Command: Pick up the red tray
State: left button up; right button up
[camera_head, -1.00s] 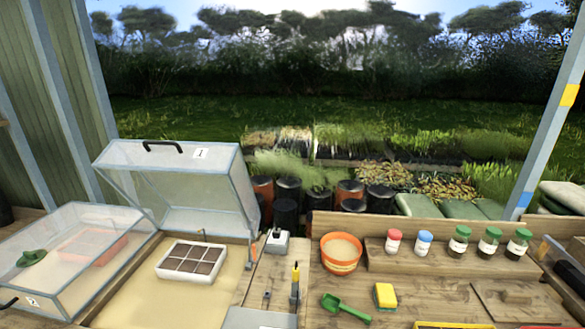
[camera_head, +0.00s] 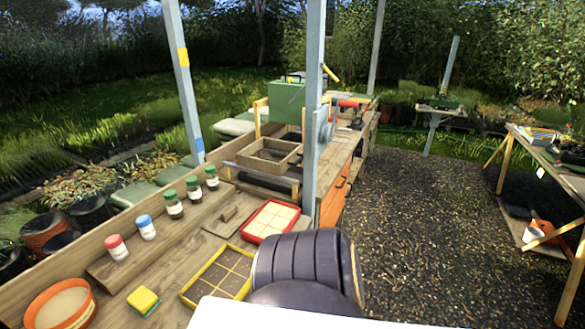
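The red tray (camera_head: 248,231) lies on the wooden bench top, toward its right end. It has a red rim and pale square cells. A yellow-rimmed tray (camera_head: 184,292) with brown cells lies nearer to me, just left of my dark arm link. That arm link stands close to the near side of the red tray and hides the bench edge there. Neither of my grippers shows in this view.
A wooden rack with several green-lidded jars (camera_head: 194,188) stands behind the trays. A red-lidded jar (camera_head: 116,247), a blue-lidded jar (camera_head: 146,227), an orange sieve (camera_head: 62,306) and a yellow sponge (camera_head: 143,299) are at left. A grey post (camera_head: 312,120) rises beyond the red tray.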

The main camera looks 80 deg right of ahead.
aim_at(274, 217)
jog(key=z, duration=2.45)
jog(key=l+u, duration=0.4)
jog(key=i+j, duration=0.05)
